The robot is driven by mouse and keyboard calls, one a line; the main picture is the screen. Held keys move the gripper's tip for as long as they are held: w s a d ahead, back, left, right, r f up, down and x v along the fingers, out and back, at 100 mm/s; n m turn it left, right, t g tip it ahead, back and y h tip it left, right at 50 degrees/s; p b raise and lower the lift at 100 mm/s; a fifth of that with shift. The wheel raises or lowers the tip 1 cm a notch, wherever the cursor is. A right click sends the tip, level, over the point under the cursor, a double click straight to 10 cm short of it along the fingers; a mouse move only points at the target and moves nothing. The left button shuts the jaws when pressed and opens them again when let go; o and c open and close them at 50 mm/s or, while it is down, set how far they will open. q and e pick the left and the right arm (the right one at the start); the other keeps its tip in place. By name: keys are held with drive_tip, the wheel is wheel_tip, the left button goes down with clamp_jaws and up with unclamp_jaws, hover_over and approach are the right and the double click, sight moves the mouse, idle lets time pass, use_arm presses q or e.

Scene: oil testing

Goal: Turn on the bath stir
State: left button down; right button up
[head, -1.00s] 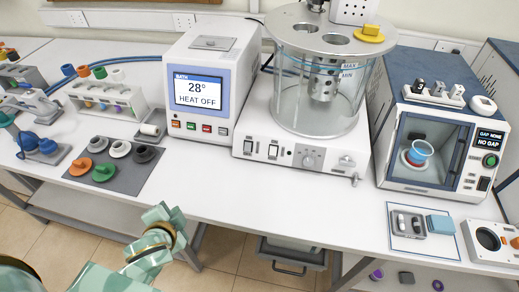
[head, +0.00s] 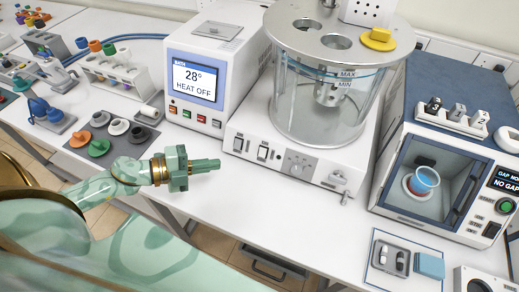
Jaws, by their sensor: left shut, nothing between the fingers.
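The bath is a clear round vessel (head: 318,100) with a metal lid, standing on a white base (head: 285,166). The base front carries two dark rocker switches, a left one (head: 238,144) and a right one (head: 263,152), a round knob (head: 297,165) and a small tap (head: 339,177). A white control box (head: 212,70) to its left has a screen (head: 197,81) reading BATH, 28° and HEAT OFF, with several coloured buttons below. My left gripper (head: 216,165) is shut and empty, in front of and below the switches, apart from them. My right gripper is not in view.
A blue-topped chamber (head: 458,92) with a red and blue cup inside stands at the right. A small tray (head: 392,257) lies in front of it. Coloured stoppers on a dark mat (head: 75,151) and a tube rack (head: 118,83) are at the left. The bench front centre is clear.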

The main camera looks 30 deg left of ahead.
sight(262, 153)
use_arm(q)
drive_tip(key=x, duration=1)
drive_tip(key=shift+w+d+r, duration=0.1)
drive_tip(key=shift+w, duration=0.1)
drive_tip(key=w, duration=0.1)
drive_tip(key=w+f, duration=0.1)
drive_tip(key=w, duration=0.1)
drive_tip(key=shift+f+b, duration=0.2)
drive_tip(key=shift+b, duration=0.15)
drive_tip(key=shift+w+f, duration=0.1)
drive_tip(key=shift+w, duration=0.15)
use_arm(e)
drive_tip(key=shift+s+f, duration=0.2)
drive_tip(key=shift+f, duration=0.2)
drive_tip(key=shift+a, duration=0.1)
